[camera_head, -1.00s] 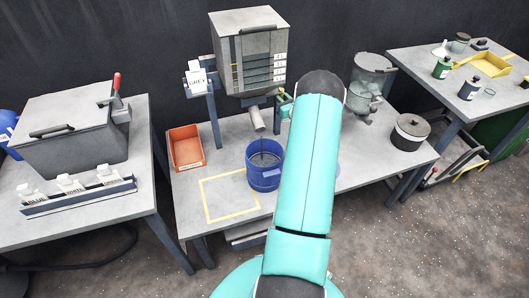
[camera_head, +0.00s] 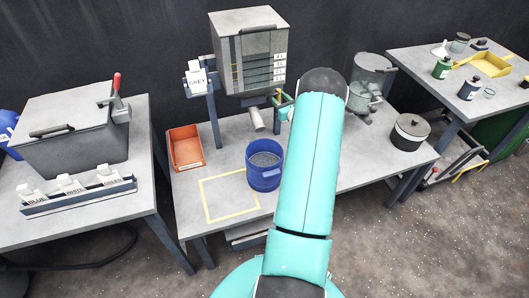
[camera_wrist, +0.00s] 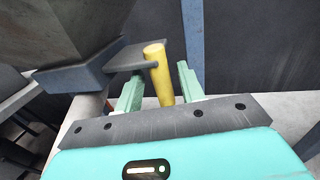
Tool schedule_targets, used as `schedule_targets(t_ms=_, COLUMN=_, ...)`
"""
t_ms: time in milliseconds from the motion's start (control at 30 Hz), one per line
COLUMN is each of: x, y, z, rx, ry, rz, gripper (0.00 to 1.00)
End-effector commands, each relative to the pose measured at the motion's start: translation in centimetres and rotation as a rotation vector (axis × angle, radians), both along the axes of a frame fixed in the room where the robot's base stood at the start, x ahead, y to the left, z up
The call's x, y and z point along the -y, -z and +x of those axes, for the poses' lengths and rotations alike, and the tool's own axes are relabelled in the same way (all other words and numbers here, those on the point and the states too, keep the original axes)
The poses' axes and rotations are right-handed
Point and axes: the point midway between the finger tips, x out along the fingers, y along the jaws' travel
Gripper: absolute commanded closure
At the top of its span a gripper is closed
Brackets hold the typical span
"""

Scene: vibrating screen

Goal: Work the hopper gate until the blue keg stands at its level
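The blue keg (camera_head: 265,172) stands upright on the middle table below the hopper's spout (camera_head: 257,119). Grey grains fill much of it; its level mark cannot be made out. The grey hopper (camera_head: 250,55) has a front scale with several marks. In the wrist view the yellow gate handle (camera_wrist: 158,72) hangs from a dark gate plate (camera_wrist: 132,55). My gripper (camera_wrist: 160,88) has its pale green fingers on both sides of the handle, with gaps visible, so it looks open. In the head view my arm partly hides the gripper. No falling stream shows under the spout.
A yellow square outline (camera_head: 207,207) lies left of the keg, with an orange bin (camera_head: 186,148) behind it. A sign reading GREY (camera_head: 197,80) stands beside the hopper. A lidded pot (camera_head: 410,132) is at the right. Cards in a rack (camera_head: 78,196) stand on the left table.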

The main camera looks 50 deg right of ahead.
Motion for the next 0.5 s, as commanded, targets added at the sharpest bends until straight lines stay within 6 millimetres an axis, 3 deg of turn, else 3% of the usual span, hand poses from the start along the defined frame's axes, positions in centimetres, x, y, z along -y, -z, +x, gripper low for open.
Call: schedule_targets(t_ms=500, x=-1.5, y=0.0, z=-4.3, rx=-0.001, ry=0.0, rz=0.001, gripper=0.61)
